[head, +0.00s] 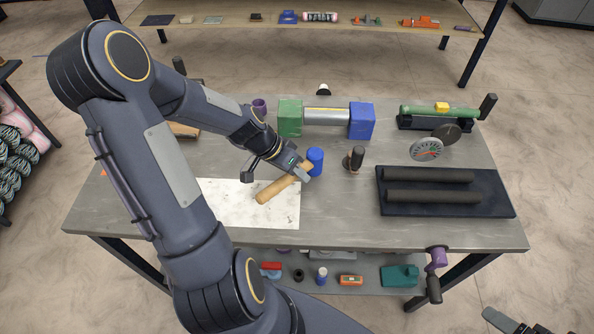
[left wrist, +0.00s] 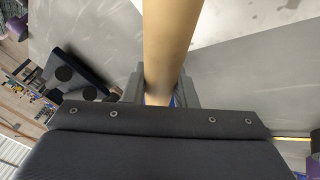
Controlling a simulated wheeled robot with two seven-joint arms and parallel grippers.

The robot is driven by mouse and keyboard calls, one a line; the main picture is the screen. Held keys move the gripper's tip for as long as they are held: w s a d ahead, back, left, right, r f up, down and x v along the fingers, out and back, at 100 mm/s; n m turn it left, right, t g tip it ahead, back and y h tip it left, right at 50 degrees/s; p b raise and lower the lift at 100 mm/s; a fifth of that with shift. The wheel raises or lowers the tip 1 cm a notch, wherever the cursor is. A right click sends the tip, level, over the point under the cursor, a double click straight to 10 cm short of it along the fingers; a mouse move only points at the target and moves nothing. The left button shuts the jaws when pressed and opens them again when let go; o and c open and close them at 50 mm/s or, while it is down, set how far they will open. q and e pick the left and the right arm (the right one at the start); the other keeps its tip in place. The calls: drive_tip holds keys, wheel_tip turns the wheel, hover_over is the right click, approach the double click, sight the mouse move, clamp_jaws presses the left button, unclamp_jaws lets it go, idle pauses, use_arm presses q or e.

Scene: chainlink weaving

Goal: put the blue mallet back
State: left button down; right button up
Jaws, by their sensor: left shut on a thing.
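The blue mallet has a blue cylindrical head (head: 315,161) and a tan wooden handle (head: 276,190). My left gripper (head: 297,171) is shut on the handle close to the head. The handle slants down to the left over the right edge of a white sheet (head: 225,212). In the left wrist view the handle (left wrist: 168,40) runs up from between the fingers (left wrist: 160,92), and only a sliver of blue shows behind them. A dark piece at the lower right of the head view (head: 508,322) looks like part of my right gripper, mostly cut off.
The grey table (head: 345,222) holds a roller between green and blue blocks (head: 326,115), a small dark-handled tool (head: 356,157), a round gauge (head: 426,149), a green cylinder (head: 440,111) and a black tray (head: 445,203) with two dark rods. The front middle is clear.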

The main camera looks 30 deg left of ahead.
use_arm(q)
drive_tip(key=shift+f, duration=0.15)
drive_tip(key=c, duration=1.2)
unclamp_jaws()
drive_tip(key=shift+o, duration=0.2)
drive_tip(key=v, duration=1.2)
drive_tip(key=s+d+r+n+t+y, duration=0.1)
drive_tip(key=s+d+r+n, duration=0.2)
drive_tip(key=s+d, duration=1)
wheel_tip(320, 180, up, 2)
drive_tip(key=shift+d+r+n+t+y, duration=0.15)
drive_tip(key=shift+d+n+t+y, duration=0.15)
drive_tip(key=shift+d+t, duration=0.1)
